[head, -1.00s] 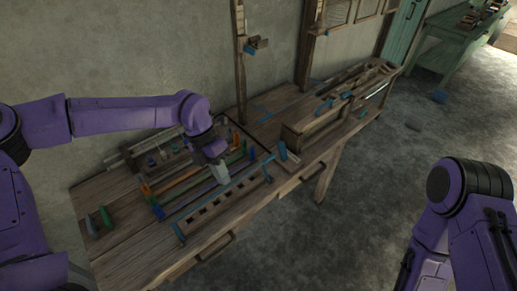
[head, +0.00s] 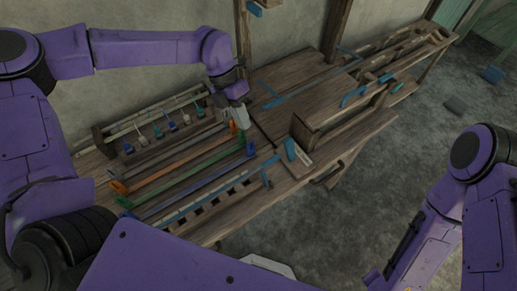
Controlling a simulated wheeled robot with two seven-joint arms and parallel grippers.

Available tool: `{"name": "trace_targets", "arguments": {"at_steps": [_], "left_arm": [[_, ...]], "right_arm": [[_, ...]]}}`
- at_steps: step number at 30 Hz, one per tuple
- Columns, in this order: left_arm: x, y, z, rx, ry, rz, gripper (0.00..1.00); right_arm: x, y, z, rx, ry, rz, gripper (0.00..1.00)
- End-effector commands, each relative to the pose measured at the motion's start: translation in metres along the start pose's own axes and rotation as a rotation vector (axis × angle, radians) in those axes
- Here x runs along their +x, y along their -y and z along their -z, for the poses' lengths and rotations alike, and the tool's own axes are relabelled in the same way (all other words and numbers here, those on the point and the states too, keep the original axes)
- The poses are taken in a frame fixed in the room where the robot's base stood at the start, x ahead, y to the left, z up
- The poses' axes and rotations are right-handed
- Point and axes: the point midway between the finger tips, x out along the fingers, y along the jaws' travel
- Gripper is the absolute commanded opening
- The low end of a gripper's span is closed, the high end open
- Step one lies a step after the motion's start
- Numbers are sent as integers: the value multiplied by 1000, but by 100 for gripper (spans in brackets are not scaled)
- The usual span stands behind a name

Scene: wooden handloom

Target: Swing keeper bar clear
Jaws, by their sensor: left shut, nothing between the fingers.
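My left gripper (head: 240,118) is shut and empty, pointing down near the far right end of the row of coloured rods. A thin dark bar (head: 264,134) lies on the bench just right of the gripper, across the rod ends; it may be the keeper bar, but I cannot tell for sure. The fingertips look close to its far end; whether they touch it is unclear. The rods include an orange-ended one (head: 178,160), a green one (head: 190,182) and a blue one (head: 205,192). My right gripper is out of the picture; only its arm shows at lower right.
A rack with several small hanging pieces (head: 160,128) stands behind the rods. A wooden box frame (head: 335,120) and a blue-tipped block (head: 293,156) are to the right. A wooden post (head: 242,40) rises behind the gripper.

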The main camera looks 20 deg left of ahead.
Motion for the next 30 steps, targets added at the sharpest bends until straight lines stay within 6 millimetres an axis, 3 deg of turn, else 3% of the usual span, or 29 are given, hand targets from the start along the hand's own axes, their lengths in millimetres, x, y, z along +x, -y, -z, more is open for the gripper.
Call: {"name": "trace_targets", "arguments": {"at_steps": [1,9,22,26,30], "left_arm": [[15,-7,-1,0,0,0,0],[45,-22,-3,2,-1,0,0],[46,-21,-3,0,-1,0,0],[61,-20,-2,0,-5,0,0],[89,-20,-1,1,-6,0,0]], "right_arm": [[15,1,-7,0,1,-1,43],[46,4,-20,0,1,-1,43],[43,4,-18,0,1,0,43],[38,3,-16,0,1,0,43],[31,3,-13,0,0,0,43]]}}
